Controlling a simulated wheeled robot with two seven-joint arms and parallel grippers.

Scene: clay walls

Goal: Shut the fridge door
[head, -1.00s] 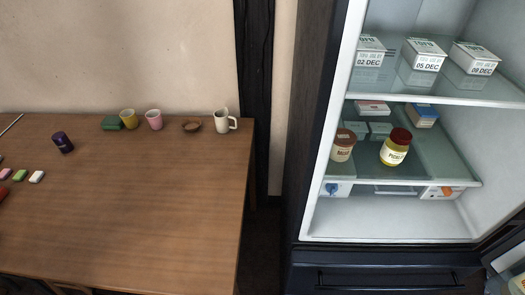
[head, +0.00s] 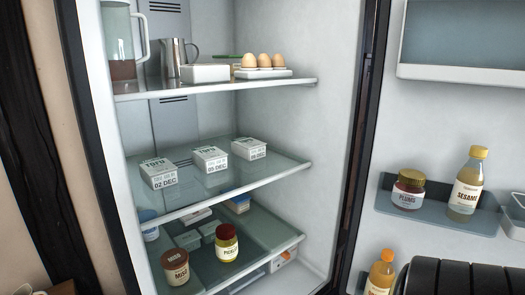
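The fridge (head: 210,117) stands open in front of me, its shelves and white inner walls in full view. Its door (head: 417,120) is swung open to the right, with its inner side facing me. The door racks hold a plums jar (head: 408,189), a sesame bottle (head: 466,183) and an orange-capped bottle (head: 380,272). A dark ribbed part, probably of my own arm, covers the lower right of the door. Neither gripper shows in the head view.
The top shelf holds a glass pitcher (head: 122,45), a metal jug (head: 177,58) and eggs (head: 264,61). Labelled tofu boxes (head: 211,159) sit on the middle shelf. A miso jar (head: 175,267) and pickle jar (head: 227,243) stand lower. A dark post (head: 30,140) is at left.

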